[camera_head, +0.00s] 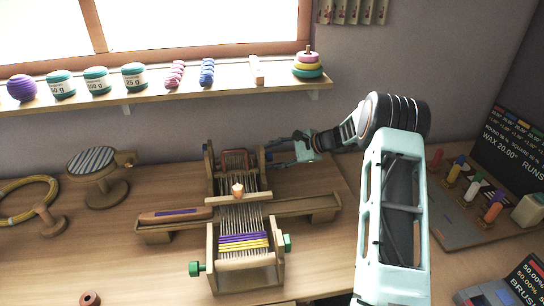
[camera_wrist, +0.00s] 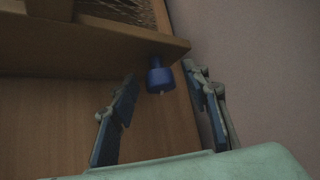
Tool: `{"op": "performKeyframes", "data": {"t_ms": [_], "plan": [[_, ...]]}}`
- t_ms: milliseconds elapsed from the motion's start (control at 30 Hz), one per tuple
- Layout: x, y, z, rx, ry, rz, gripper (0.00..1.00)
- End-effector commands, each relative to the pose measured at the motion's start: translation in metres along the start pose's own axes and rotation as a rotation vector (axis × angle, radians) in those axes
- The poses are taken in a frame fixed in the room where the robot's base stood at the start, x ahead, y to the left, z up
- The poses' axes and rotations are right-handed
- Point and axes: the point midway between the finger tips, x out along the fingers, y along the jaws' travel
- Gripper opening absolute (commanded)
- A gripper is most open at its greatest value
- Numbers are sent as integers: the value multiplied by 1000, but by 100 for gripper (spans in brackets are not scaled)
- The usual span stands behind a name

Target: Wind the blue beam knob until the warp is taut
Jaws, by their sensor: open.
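The blue beam knob (camera_wrist: 160,78) sticks out from the side of the wooden loom frame (camera_wrist: 110,45) in the wrist view. My gripper (camera_wrist: 160,82) is open, with one finger on each side of the knob, and the knob sits near the fingertips. I see a gap between the left finger and the knob; the right finger looks closer. In the head view my gripper (camera_head: 274,152) is at the loom's back right corner, and the knob is hard to make out there. The loom (camera_head: 238,215) carries white warp threads (camera_head: 238,215) with purple and yellow weaving at the front.
Green knobs (camera_head: 195,268) stick out at the loom's front. A shuttle (camera_head: 175,215) lies on the left side rail. A round stool-like piece (camera_head: 92,165) stands left. Coloured pegs (camera_head: 472,188) stand at right.

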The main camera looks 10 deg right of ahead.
Motion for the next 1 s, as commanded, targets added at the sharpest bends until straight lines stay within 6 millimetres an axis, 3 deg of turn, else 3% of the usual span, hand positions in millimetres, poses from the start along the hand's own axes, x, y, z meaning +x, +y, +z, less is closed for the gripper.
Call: {"op": "performKeyframes", "data": {"t_ms": [167, 600, 800, 1000], "plan": [[-19, -2, -1, 0, 2, -3, 43], [-104, 0, -1, 1, 2, -2, 43], [-119, 0, 0, 0, 1, 0, 43], [-120, 0, 0, 0, 0, 0, 43]]}}
